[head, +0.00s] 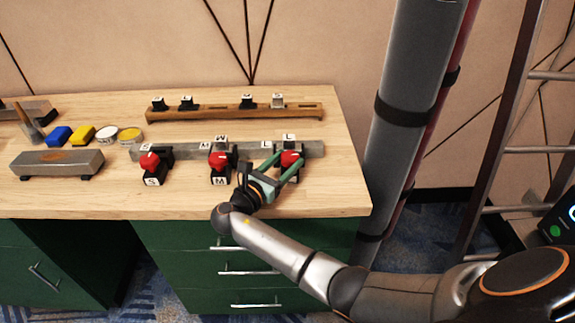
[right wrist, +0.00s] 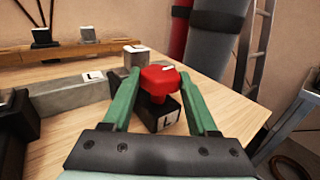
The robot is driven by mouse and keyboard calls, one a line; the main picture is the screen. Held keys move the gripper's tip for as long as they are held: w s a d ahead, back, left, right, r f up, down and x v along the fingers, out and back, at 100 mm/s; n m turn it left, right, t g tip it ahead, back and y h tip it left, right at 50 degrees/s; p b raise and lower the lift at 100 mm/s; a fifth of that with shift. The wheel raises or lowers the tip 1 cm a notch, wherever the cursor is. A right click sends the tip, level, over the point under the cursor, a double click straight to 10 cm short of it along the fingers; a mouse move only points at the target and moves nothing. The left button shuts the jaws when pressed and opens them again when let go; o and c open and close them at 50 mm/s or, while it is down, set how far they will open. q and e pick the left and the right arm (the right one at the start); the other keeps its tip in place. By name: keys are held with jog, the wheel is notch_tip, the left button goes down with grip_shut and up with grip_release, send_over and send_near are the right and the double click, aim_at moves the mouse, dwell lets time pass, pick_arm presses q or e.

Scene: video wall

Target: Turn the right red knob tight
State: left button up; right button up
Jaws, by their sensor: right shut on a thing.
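Three red knobs on black clamp blocks stand in a row along a grey bar (head: 318,149) on the wooden table. The right red knob (head: 290,159) is on the block marked L. The middle red knob (head: 217,161) is on the block marked M, and the left red knob (head: 150,162) on the block marked S. My right gripper (head: 286,163) has its green fingers on either side of the right knob and is shut on it. In the right wrist view the knob (right wrist: 158,78) sits between the fingertips, above its black block (right wrist: 160,115). My left gripper is not in view.
A wooden rail (head: 225,113) with black and grey blocks lies behind the grey bar. At left are a grey block (head: 57,163), blue (head: 58,136) and yellow (head: 81,135) pieces and round tins. A thick grey pipe (head: 395,130) stands beside the table's right edge.

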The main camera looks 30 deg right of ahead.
jog(key=shift+w+f+m+g+h+b, duration=0.1)
jog(key=shift+m+g+h+b, duration=0.1)
jog(key=shift+m+g+b, duration=0.3)
jog(key=shift+w+f+m+g+h+b, duration=0.1)
jog(key=shift+m+g+h+b, duration=0.15)
jog(key=shift+g, duration=0.45)
jog(key=shift+w+r+m+g+b, duration=0.1)
jog(key=shift+r+m+g+b, duration=0.05)
jog(key=shift+m+g+b, duration=0.5)
jog(key=shift+m+g+h+b, duration=0.25)
jog(key=shift+m+g+b, duration=0.15)
jog(key=shift+g+b, duration=0.4)
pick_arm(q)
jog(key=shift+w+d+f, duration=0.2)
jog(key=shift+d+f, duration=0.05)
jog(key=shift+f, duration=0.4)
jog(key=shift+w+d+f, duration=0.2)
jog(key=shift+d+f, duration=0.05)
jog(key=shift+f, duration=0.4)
pick_arm(e)
jog(key=shift+r+g, duration=0.15)
jog(key=shift+g, duration=0.3)
jog(key=o, duration=1.4)
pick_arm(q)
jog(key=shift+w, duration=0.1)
